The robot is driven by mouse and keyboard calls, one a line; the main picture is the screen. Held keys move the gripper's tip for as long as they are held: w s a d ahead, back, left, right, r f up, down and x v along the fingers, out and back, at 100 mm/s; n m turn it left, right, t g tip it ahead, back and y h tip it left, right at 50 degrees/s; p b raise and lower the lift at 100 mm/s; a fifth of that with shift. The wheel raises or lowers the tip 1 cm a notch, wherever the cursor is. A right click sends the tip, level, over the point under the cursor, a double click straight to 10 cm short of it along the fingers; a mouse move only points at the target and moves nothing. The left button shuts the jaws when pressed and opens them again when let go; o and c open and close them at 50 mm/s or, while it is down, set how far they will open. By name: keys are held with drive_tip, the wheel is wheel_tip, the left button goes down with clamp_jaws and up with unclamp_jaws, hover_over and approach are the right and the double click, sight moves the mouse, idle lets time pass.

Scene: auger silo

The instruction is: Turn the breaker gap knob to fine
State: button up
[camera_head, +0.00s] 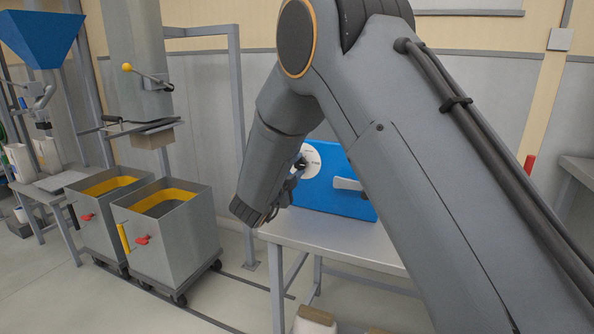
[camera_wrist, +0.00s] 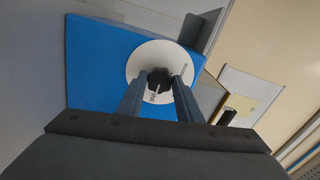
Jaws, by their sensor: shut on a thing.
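The breaker gap knob (camera_wrist: 158,80) is a dark knob on a round white dial (camera_wrist: 143,58) with small lettering around it. The dial sits on the face of a blue breaker box (camera_wrist: 92,60). My gripper (camera_wrist: 157,88) is shut on the knob, one finger on each side. In the head view the blue box (camera_head: 330,165) stands on a metal table, and the dial (camera_head: 313,160) shows at its left part. My gripper (camera_head: 298,167) reaches the dial there, partly hidden by my arm. A pale pointer mark on the knob faces lettering low on the dial in the wrist view; I cannot read it surely.
A light handle (camera_head: 347,184) sticks out of the blue box, right of the dial. The metal table (camera_head: 340,235) is bare in front. Two grey wheeled bins (camera_head: 185,245) with yellow inside stand at the left.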

idle(0.5)
drive_tip(key=o, duration=1)
drive_tip(key=shift+o, duration=0.2)
drive_tip(key=v, duration=0.8)
